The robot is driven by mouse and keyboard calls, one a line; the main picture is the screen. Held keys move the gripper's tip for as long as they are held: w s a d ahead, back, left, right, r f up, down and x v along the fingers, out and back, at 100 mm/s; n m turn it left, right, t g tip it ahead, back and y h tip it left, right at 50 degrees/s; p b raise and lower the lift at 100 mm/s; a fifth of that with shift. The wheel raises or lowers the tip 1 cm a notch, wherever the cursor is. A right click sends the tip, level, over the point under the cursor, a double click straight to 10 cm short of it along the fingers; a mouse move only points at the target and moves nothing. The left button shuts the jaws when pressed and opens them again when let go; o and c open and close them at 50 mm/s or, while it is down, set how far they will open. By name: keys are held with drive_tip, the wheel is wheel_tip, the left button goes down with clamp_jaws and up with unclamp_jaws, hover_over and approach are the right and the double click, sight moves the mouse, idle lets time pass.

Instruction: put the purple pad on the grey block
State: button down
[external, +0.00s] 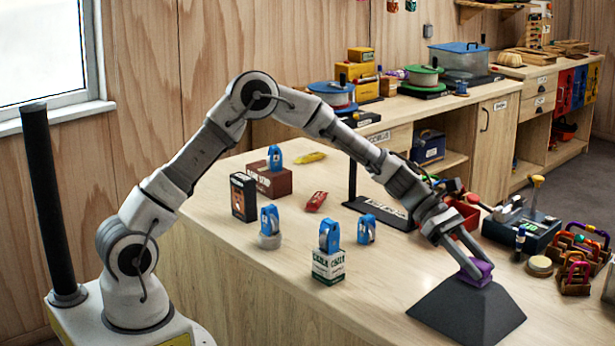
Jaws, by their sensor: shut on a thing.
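The purple pad (476,273) is between the fingers of my gripper (470,266), which is shut on it. The pad is at the top of the dark grey block (466,312), a wide-based block with sloping sides near the front right of the table. From this view the pad's underside appears to meet the block's top, but I cannot tell whether it rests there or hangs just above. The fingers hide part of the pad.
On the wooden table (240,295), a green-white box (328,266) carries a blue device (329,236). Several other blue devices and boxes stand further left. A dark blue tray (520,232) and a rack of coloured carabiners (580,262) are at the right. The front-left tabletop is clear.

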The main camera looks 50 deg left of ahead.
drive_tip(key=shift+f, duration=0.15)
drive_tip(key=shift+c, duration=2.2)
unclamp_jaws()
drive_tip(key=shift+r, duration=0.2)
drive_tip(key=v, duration=1.2)
drive_tip(key=s+a+r+m+t+y, duration=0.2)
drive_tip(key=s+a+m+y, duration=0.4)
drive_tip(key=s+a+m, duration=0.3)
drive_tip(key=s+a+r+m+t+y, duration=0.3)
drive_tip(key=s+a+m+y, duration=0.3)
drive_tip(key=s+a, duration=1.2)
drive_tip(key=a+m, duration=0.3)
drive_tip(key=a, duration=0.1)
drive_tip(key=shift+s+t+p, duration=0.2)
drive_tip(key=shift+t+p, duration=0.1)
